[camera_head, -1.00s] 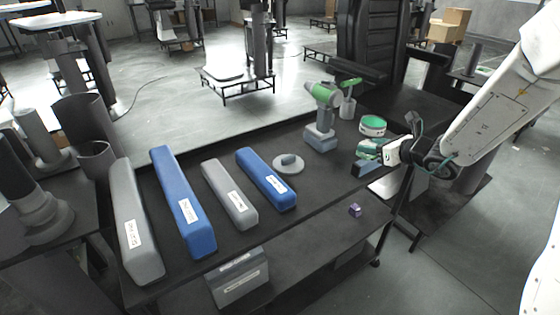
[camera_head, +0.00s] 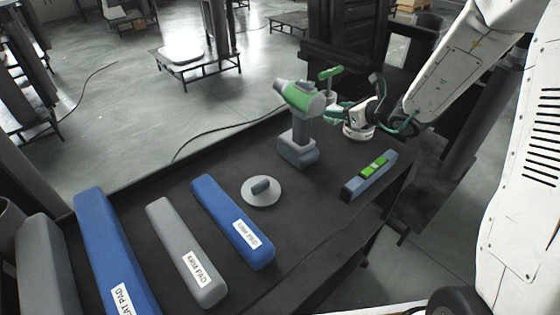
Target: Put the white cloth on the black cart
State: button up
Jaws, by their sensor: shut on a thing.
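The black cart (camera_head: 325,208) spans the foreground, its dark top carrying tools and long pads. I cannot make out a separate white cloth in view. My gripper (camera_head: 347,118) is over the far right part of the cart top, beyond the level. It is shut at a low round white-and-green item (camera_head: 358,132), which sits under and between the jaws and is partly hidden by them. I cannot tell whether this item is lifted off the cart top.
A green and grey drill (camera_head: 298,125) stands upright left of my gripper. A blue-grey level (camera_head: 369,175) lies nearer. A grey disc with a knob (camera_head: 262,191) and long blue (camera_head: 232,220) and grey pads (camera_head: 185,250) fill the left. The front right top is bare.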

notch_tip(320, 180, down, 10)
jog(key=shift+d, duration=0.1)
dwell(0.4)
jog(key=shift+f, duration=0.2)
jog(key=o, duration=0.9)
jog(key=shift+r, duration=0.1)
